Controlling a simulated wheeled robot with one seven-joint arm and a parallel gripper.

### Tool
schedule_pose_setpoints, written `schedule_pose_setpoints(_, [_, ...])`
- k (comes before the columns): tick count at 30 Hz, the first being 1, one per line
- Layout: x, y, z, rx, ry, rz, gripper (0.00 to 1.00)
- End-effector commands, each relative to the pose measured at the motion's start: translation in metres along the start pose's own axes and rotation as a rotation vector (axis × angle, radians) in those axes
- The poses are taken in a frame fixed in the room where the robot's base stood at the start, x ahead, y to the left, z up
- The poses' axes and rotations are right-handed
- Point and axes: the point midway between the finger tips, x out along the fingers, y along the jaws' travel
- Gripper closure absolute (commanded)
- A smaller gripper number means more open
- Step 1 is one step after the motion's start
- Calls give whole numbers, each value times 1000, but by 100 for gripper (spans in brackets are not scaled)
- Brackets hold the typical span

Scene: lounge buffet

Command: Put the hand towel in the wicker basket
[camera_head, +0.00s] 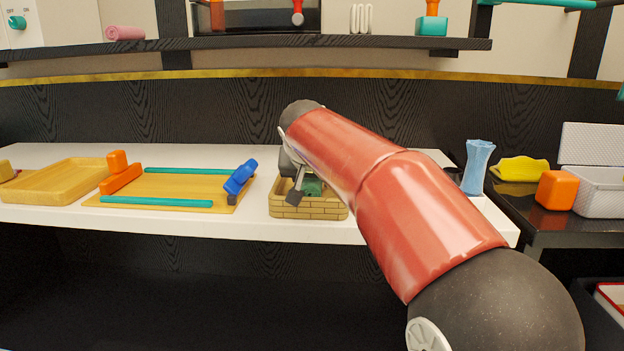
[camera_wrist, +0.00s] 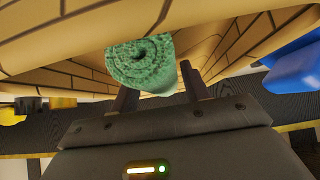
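The wicker basket (camera_head: 308,210) stands on the white counter, partly hidden behind my arm. The hand towel (camera_wrist: 140,62) is a green roll lying inside the basket; its round end shows in the wrist view, and a bit of green (camera_head: 313,187) shows above the basket's rim in the head view. My gripper (camera_wrist: 156,88) is at the basket with its fingers apart, one on each side of the towel's lower part. A gap shows between the towel and the right finger; contact at the left finger is unclear. In the head view my gripper (camera_head: 296,190) is partly hidden.
Left of the basket are a blue object (camera_head: 240,177), a wooden board (camera_head: 165,190) with teal bars, an orange object (camera_head: 119,175) and a wooden tray (camera_head: 58,182). At right stand a blue vase (camera_head: 477,167), an orange block (camera_head: 556,190) and a white basket (camera_head: 597,195). A shelf (camera_head: 330,42) runs above.

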Motion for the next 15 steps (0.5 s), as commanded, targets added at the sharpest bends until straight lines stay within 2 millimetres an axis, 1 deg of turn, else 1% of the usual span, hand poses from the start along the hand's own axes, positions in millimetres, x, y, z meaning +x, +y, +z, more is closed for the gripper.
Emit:
schedule_pose_setpoints(1, [0, 0, 0, 0, -1, 0, 47])
schedule_pose_setpoints(3, [0, 0, 0, 0, -1, 0, 38])
schedule_pose_setpoints(4, [0, 0, 0, 0, -1, 0, 36])
schedule_pose_setpoints(11, [0, 0, 0, 0, -1, 0, 36])
schedule_pose_setpoints(15, [-6, 0, -4, 0, 0, -1, 36])
